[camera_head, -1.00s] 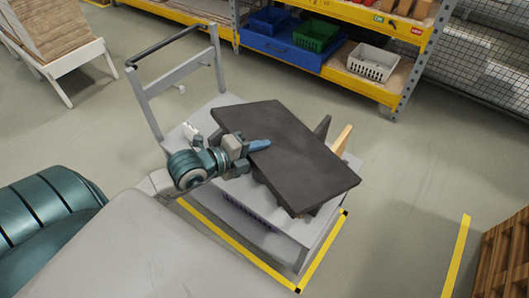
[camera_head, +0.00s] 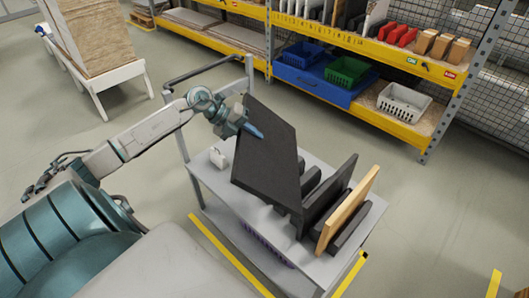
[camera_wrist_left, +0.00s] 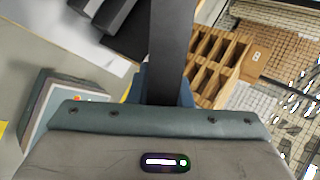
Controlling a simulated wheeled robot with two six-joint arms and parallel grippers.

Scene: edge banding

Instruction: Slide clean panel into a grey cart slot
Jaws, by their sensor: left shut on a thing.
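A dark grey panel (camera_head: 265,155) is held on edge, steeply tilted, above the grey cart (camera_head: 225,190). My left gripper (camera_head: 250,129) is shut on its upper left part. The panel's lower right end is close to the dark slot blocks (camera_head: 311,180) on the cart top; I cannot tell whether it touches or has entered a slot. A dark upright panel (camera_head: 327,197) and a light wooden one (camera_head: 346,209) stand to its right. In the left wrist view the held panel (camera_wrist_left: 170,50) shows edge-on between the fingers, which are mostly hidden. My right gripper is not in view.
The cart's handle frame (camera_head: 180,140) rises at its left end, near my left arm. A yellow shelf rack (camera_head: 380,125) with blue, green and white bins stands behind. A white rack of boards (camera_head: 105,75) is at the upper left. Floor right of the cart is clear.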

